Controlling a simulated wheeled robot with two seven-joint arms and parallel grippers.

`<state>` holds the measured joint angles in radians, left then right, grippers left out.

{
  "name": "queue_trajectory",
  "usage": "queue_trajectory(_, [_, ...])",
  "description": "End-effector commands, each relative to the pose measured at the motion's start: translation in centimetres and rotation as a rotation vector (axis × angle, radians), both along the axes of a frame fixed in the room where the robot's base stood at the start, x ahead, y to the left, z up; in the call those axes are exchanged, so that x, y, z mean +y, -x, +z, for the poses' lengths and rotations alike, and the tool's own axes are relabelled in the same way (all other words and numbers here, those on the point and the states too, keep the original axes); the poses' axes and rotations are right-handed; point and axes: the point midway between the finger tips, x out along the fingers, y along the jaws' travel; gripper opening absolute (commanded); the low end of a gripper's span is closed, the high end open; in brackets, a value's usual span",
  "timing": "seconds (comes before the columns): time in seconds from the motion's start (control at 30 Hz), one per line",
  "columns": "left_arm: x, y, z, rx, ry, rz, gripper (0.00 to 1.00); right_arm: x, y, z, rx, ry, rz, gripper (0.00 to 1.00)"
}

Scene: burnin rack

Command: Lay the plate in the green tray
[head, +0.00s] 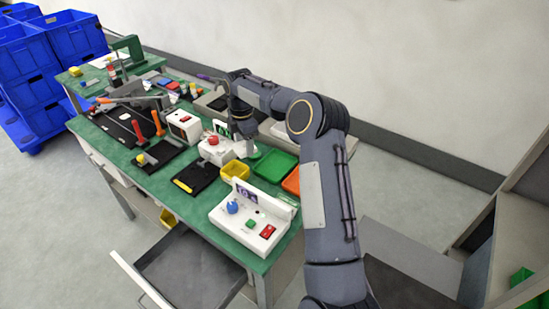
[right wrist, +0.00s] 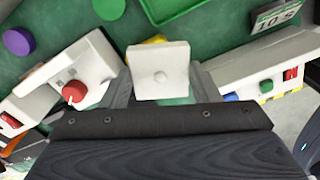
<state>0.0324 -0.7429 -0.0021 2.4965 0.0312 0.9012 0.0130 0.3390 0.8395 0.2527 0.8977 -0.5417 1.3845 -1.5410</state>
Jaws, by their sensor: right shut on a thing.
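The green tray (right wrist: 172,18) shows in part at the top of that view, apart from the plate. In the head view the green tray (head: 274,166) lies flat on the bench, and my right gripper (head: 243,138) is behind and left of it. The plate is hard to make out there. My left gripper is not in view.
Near the green tray are an orange tray (head: 291,181), a yellow bin (head: 234,172) and a white control box (head: 252,217) with a blue knob. A white box with a red button (head: 215,149) stands to the left. A dark open drawer (head: 190,268) juts out in front.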

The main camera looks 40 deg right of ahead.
Motion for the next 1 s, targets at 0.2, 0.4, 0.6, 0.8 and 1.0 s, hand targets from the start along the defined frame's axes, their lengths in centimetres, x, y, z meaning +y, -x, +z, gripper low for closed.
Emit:
queue_trajectory(0.2, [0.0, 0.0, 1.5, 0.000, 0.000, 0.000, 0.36, -5.5, 1.7, -2.3, 0.003, 0.000, -0.006, 0.30])
queue_trajectory(0.4, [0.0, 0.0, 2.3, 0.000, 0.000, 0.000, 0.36, -8.2, 2.4, -5.9, 0.003, -0.002, -0.003, 0.30])
queue_trajectory(0.6, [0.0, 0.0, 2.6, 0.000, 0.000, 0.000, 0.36, -9.4, 2.7, -7.5, 0.000, 0.000, -0.001, 0.30])
queue_trajectory(0.8, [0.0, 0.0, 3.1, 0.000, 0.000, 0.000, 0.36, -10.1, 3.0, -9.2, 0.003, -0.002, 0.000, 0.30])
queue_trajectory(1.0, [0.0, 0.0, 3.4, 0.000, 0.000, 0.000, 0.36, -10.1, 2.9, -11.5, 0.001, 0.000, 0.000, 0.30])
